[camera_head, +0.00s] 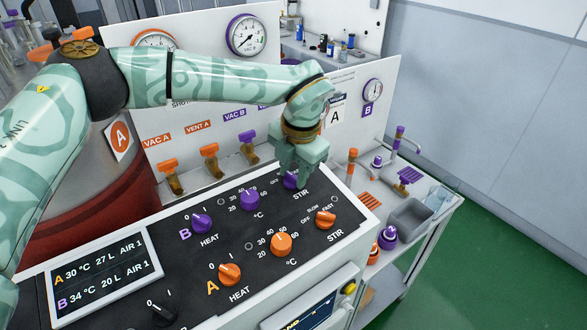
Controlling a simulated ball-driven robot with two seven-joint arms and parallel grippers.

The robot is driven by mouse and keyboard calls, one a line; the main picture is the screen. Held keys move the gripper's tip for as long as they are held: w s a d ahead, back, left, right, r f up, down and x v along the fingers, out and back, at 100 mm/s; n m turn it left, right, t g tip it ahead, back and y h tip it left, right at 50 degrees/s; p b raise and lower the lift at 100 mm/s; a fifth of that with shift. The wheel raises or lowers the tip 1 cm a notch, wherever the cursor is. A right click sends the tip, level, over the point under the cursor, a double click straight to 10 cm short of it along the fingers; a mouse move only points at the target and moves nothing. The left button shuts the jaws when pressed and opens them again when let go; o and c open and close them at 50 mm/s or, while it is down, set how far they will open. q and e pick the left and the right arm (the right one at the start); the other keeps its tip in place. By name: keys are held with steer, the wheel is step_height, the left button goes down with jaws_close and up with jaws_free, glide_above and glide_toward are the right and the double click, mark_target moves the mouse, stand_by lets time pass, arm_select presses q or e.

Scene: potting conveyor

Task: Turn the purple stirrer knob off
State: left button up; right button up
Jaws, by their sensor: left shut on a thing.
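The purple stirrer knob (291,181) sits at the back right of the black control panel (215,268), beside the word STIR. My left gripper (290,178) points down over it, and its fingers are shut on the knob. The fingers hide most of the knob and the labels around it, so its setting cannot be read. My right gripper is not in view.
Close by are a purple temperature knob (250,200), a purple heat knob (202,223) and an orange stirrer knob (326,219). Orange and purple valve handles (210,151) stand behind the panel. A side bench (430,215) with taps stands at the right.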

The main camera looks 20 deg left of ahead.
arm_select(q)
steer(key=n, duration=0.4)
steer(key=shift+n, duration=0.3)
steer(key=shift+n+p, duration=0.3)
steer(key=shift+n, duration=0.5)
steer(key=shift+w+r, duration=0.1)
steer(key=o, duration=1)
steer(key=r, duration=0.5)
steer(key=s+d+r, duration=0.1)
steer(key=r, duration=0.4)
steer(key=d+r+p, duration=0.1)
steer(key=r, duration=0.5)
steer(key=shift+s, duration=0.4)
